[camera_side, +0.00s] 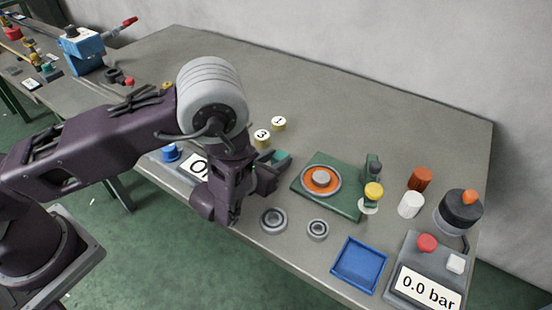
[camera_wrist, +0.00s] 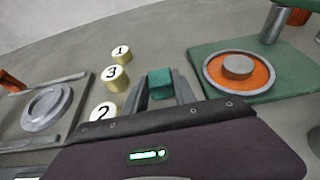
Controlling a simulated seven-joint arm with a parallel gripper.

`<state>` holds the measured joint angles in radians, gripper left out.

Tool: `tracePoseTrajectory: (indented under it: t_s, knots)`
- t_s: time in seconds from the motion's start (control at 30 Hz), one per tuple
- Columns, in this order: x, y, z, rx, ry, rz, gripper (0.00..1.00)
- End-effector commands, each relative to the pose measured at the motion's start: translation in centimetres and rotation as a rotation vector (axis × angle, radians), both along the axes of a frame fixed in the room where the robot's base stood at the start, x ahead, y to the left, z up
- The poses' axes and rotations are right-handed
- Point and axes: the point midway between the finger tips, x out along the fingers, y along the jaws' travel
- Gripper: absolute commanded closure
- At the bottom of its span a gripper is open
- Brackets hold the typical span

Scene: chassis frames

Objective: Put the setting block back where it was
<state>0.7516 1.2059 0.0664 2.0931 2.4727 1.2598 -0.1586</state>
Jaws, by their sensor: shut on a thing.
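A small teal-green block (camera_wrist: 160,82), which I take to be the setting block, sits between the two fingers of my gripper (camera_wrist: 160,92) in the wrist view. My gripper is shut on it. In the side view the block (camera_side: 281,157) shows at the fingers, left of the green plate. The side view does not clearly show whether the block touches the table. Yellow-sided cylinders marked 1 (camera_wrist: 121,53), 3 (camera_wrist: 116,76) and 2 (camera_wrist: 104,113) stand left of my gripper in the wrist view. My arm hides part of the table in the side view.
A green fixture plate (camera_side: 345,205) carries an orange ring (camera_side: 321,181) with a grey centre, right of my gripper. Two bearings (camera_side: 273,220) (camera_side: 317,229) lie at the front edge. A blue tray (camera_side: 359,264) and a grey box reading "0.0 bar" (camera_side: 427,288) are front right. The back of the table is clear.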

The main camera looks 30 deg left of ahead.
Motion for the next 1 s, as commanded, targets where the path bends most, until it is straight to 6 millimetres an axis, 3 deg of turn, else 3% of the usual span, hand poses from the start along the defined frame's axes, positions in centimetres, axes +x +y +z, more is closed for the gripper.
tracePoseTrajectory:
  t_s: [0.1, 0.13, 0.23, 0.6, 0.77, 1.0]
  knots:
    - [0.0, 0.0, -0.3, 0.0, -0.001, 0.001, 1.0]
    - [0.0, 0.0, -0.4, 0.0, 0.0, 0.001, 0.66]
    - [0.0, 0.0, -0.3, 0.0, 0.0, 0.001, 0.46]
    - [0.0, 0.0, 0.2, 0.0, -0.001, 0.0, 0.46]
    - [-2.9, -0.1, 1.2, 0.002, 0.004, -0.003, 0.46]
    - [-8.6, -0.1, 3.6, 0.003, 0.003, -0.004, 0.46]
